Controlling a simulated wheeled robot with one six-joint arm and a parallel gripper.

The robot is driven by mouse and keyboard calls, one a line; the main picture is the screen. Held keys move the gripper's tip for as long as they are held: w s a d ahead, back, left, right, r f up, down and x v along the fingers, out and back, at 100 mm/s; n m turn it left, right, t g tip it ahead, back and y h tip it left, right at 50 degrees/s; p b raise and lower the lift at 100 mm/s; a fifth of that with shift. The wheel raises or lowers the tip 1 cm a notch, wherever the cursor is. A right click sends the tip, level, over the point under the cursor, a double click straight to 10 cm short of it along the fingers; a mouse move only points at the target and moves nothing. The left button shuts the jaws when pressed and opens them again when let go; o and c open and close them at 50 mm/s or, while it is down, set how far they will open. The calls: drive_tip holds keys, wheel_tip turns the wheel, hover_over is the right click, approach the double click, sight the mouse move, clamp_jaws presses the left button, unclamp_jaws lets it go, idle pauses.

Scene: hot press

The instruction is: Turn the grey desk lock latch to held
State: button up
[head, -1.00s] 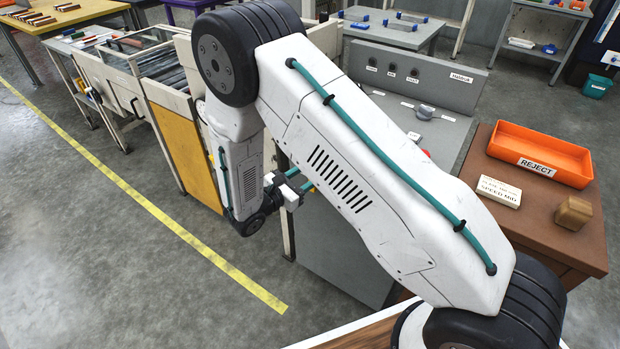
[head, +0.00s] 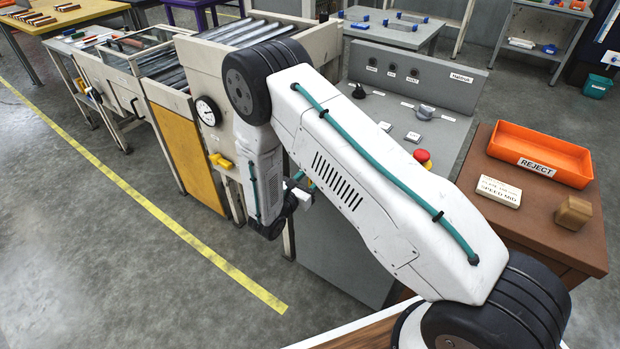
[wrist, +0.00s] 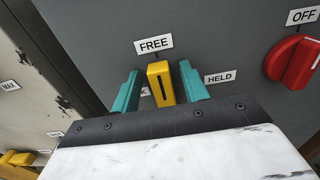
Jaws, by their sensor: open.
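The desk lock latch (wrist: 160,83) is a yellow handle with a dark line on it, on the grey desk's front panel (wrist: 215,45) in the wrist view. It points up at the FREE label (wrist: 154,44). The HELD label (wrist: 220,78) is to its right. My gripper (wrist: 161,88) is open, with one teal finger on each side of the latch. A gap shows on both sides, narrower on the right. In the head view my gripper (head: 309,187) is small beside the grey desk's front (head: 340,240), and the latch is hidden.
A red knob (wrist: 292,62) by an OFF label is to the right of the latch. A pale machine side (wrist: 40,60) with a yellow part (wrist: 18,160) is to the left. On the desk top are a red button (head: 422,157) and grey switches.

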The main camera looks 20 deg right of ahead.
clamp_jaws()
drive_tip(key=shift+s+m, duration=0.1)
drive_tip(key=shift+m, duration=0.2)
drive_tip(key=shift+s+d+f+m, duration=0.35)
drive_tip(key=shift+f+m, duration=0.2)
drive_tip(key=shift+m, duration=2.3)
drive_tip(key=shift+s+d+f+m, duration=0.25)
drive_tip(key=shift+s+f+m, duration=0.3)
drive_tip(key=shift+m, duration=2.35)
drive_tip(key=shift+s+d+f+m, duration=0.35)
drive_tip(key=shift+f+m, duration=0.2)
drive_tip(key=shift+m, duration=2.3)
